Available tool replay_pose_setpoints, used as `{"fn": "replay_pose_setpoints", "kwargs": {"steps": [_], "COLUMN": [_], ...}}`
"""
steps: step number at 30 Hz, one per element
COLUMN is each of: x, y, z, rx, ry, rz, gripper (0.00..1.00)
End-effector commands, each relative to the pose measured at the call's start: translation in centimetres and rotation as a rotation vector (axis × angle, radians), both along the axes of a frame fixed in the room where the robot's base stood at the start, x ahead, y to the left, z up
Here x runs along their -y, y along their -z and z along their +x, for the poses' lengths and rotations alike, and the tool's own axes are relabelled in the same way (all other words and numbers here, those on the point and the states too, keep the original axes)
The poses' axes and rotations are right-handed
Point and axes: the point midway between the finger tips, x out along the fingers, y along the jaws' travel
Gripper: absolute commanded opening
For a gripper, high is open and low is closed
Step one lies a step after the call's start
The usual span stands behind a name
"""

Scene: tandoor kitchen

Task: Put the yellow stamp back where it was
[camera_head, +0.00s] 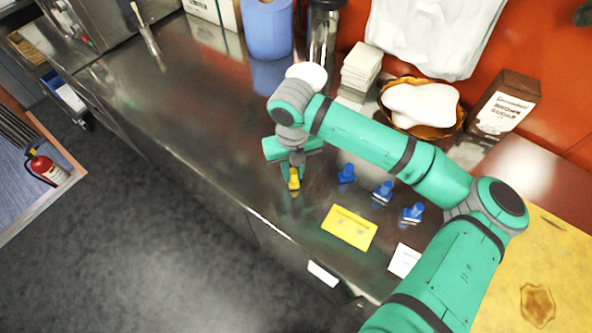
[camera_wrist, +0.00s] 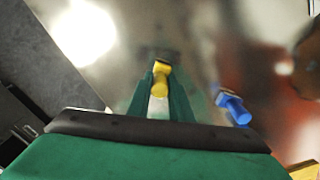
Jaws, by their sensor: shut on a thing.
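The yellow stamp (camera_head: 294,180) is in my gripper (camera_head: 293,166), over the steel counter near its front edge. In the wrist view the yellow stamp (camera_wrist: 161,80) sits between the two green fingers of my gripper (camera_wrist: 160,92), which is shut on it. I cannot tell whether the stamp touches the counter. Three blue stamps stand in a row to its right: the nearest (camera_head: 346,173), the middle (camera_head: 382,191) and the far right one (camera_head: 413,213). One blue stamp (camera_wrist: 232,105) shows in the wrist view, right of my fingers.
A yellow card (camera_head: 349,228) and a white card (camera_head: 404,260) lie on the steel counter (camera_head: 215,150) in front of the blue stamps. Behind stand a stack of white blocks (camera_head: 361,66), a bowl (camera_head: 419,103) and a brown sugar box (camera_head: 503,104).

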Motion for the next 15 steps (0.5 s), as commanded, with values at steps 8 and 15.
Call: {"fn": "replay_pose_setpoints", "kwargs": {"steps": [8, 15], "x": [0.43, 0.47], "y": [0.17, -0.12], "z": [0.0, 0.01], "rx": [0.0, 0.0], "ry": [0.008, 0.009], "rz": [0.0, -0.001], "gripper": [0.38, 0.38]}}
